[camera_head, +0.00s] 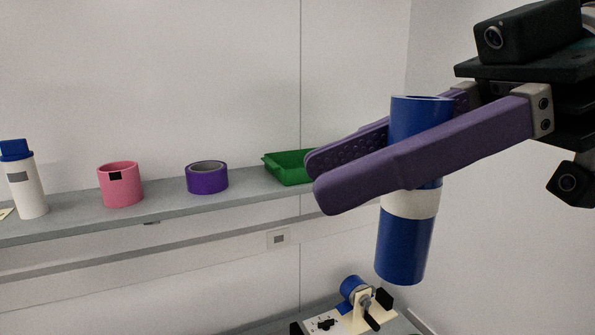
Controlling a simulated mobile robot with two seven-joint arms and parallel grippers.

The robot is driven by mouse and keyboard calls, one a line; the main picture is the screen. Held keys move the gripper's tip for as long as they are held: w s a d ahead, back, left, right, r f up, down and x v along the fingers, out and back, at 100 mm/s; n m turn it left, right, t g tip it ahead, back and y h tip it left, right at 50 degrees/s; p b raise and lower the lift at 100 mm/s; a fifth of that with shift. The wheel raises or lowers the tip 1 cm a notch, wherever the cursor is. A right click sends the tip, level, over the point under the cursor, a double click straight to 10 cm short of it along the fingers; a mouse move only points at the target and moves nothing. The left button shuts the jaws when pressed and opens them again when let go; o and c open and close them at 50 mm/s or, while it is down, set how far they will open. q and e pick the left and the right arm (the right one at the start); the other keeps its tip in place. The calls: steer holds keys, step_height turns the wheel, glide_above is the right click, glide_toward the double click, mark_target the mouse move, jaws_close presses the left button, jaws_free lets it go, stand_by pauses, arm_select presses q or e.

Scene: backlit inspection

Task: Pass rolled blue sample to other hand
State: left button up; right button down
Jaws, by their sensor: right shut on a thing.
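The rolled blue sample (402,245) is an upright, slightly tilted blue tube with a white band around its lower half. It is held in the air at the right of the head view. My right gripper (345,175) comes in from the upper right, its two long purple fingers shut on the upper part of the tube, one on each side. The near finger hides part of the tube; its upper rim shows above the fingers. My left gripper is not in view.
A grey shelf (240,197) along the wall carries a white bottle with a blue cap (30,185), a pink roll (121,187), a purple tape ring (207,180) and a green tray (286,171). Below the tube stands a small device (350,315) with a blue roll. The air left of the tube is free.

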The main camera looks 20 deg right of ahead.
steer(key=shift+w+a+f+n+g+h, duration=0.5)
steer(key=shift+w+a+n+g, duration=0.9)
steer(key=shift+a+n+g, duration=3.15)
steer(key=s+d+r+m+t+y, duration=0.1)
steer(key=s+d+r+m+t, duration=0.3)
steer(key=d+r+m+t, duration=0.35)
steer(key=w+a+m+t+h, duration=0.2)
steer(key=w+a+m+t, duration=0.3)
steer(key=a, duration=0.4)
steer(key=shift+w+a+f+m, duration=0.2)
steer(key=shift+w+a+m, duration=0.05)
steer(key=shift+a+m, duration=0.05)
steer(key=s+d+f, duration=0.2)
steer(key=d+f, duration=0.2)
steer(key=d, duration=0.4)
steer(key=s+d+f, duration=0.2)
steer(key=d+f, duration=0.2)
steer(key=d, duration=0.5)
steer(key=shift+s+f, duration=0.2)
steer(key=shift+f, duration=0.15)
